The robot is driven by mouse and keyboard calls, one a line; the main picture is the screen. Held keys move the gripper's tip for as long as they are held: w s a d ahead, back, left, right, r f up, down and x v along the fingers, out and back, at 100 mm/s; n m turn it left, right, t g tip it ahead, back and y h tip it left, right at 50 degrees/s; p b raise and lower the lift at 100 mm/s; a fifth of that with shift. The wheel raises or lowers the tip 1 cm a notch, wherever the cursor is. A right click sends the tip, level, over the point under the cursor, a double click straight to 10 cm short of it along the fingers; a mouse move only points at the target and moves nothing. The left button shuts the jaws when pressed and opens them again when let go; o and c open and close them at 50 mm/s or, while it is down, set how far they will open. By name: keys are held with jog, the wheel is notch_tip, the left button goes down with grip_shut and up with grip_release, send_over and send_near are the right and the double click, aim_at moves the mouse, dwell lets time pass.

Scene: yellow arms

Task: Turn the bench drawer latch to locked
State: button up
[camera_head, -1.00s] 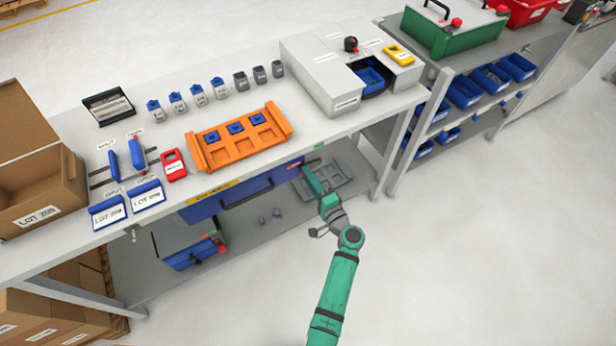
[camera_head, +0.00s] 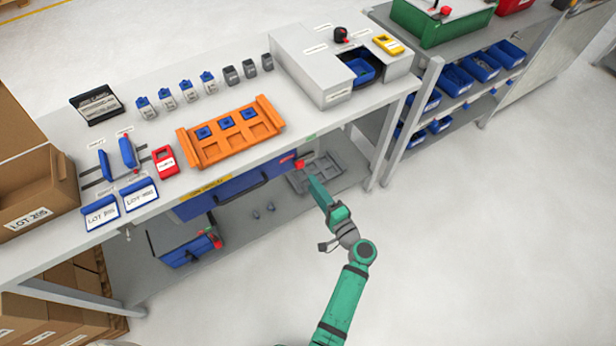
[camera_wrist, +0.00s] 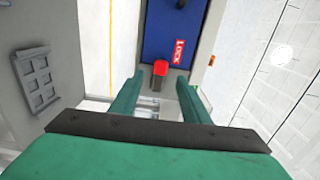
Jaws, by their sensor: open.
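The blue bench drawer (camera_head: 240,187) hangs under the worktop. Its front also shows in the wrist view (camera_wrist: 155,42), with a red LOCK label (camera_wrist: 179,52). The red latch handle (camera_wrist: 160,70) shows between my fingers in the wrist view and as a small red block (camera_head: 299,163) at the drawer's right end in the head view. My gripper (camera_wrist: 159,90) is open, with one finger to each side of the red latch. I cannot tell whether either finger touches it. In the head view my gripper (camera_head: 313,182) is just in front of the latch.
A grey tray (camera_head: 335,175) with compartments lies on the lower shelf, near my gripper. An orange tray (camera_head: 268,140) sits on the worktop (camera_head: 228,85) above. A bench leg (camera_head: 383,150) stands to the right. The floor (camera_head: 500,220) in front is clear.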

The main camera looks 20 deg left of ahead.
jog(key=shift+v, duration=1.4)
